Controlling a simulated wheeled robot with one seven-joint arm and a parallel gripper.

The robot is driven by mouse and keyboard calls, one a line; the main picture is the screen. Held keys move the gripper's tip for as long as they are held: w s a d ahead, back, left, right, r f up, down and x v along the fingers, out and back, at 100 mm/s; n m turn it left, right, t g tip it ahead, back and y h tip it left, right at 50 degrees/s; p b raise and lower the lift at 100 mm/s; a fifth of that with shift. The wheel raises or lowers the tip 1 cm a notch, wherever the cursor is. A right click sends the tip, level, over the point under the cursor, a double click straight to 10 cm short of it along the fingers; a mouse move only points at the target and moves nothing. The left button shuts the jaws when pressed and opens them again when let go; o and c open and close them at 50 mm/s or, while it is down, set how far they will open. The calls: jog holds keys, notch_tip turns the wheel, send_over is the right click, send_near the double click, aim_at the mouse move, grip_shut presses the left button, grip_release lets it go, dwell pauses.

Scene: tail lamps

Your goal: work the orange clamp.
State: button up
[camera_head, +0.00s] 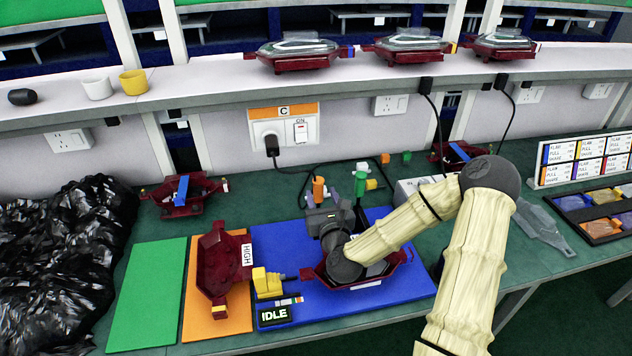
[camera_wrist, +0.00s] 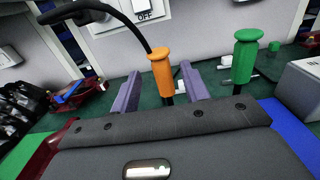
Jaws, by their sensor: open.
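The orange clamp handle (camera_head: 319,190) stands upright at the back of the green bench, at the far edge of the blue mat. In the wrist view the orange handle (camera_wrist: 162,72) shows upright between the two purple fingers of my gripper (camera_wrist: 161,90), with space on both sides. My gripper (camera_head: 322,203) is open and holds nothing. In the head view my wrist partly hides the lower part of the clamp. A green clamp handle (camera_wrist: 245,58) stands to the right; it also shows in the head view (camera_head: 361,182).
A dark red lamp housing (camera_head: 398,262) lies on the blue mat (camera_head: 300,238), partly under my arm. Another, marked HIGH (camera_head: 220,262), lies on the orange mat. A yellow clamp (camera_head: 268,282) stands near the IDLE display (camera_head: 274,316). A black cable (camera_wrist: 125,17) passes behind the orange handle.

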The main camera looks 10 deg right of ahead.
aim_at(318, 181)
jog(key=w, duration=0.7)
jog(key=shift+w+p, duration=0.15)
jog(key=shift+p, duration=0.2)
jog(key=shift+d, duration=0.15)
jog(key=shift+c, duration=0.6)
jog(key=shift+a, duration=0.2)
grip_shut()
jog(key=shift+d, duration=0.1)
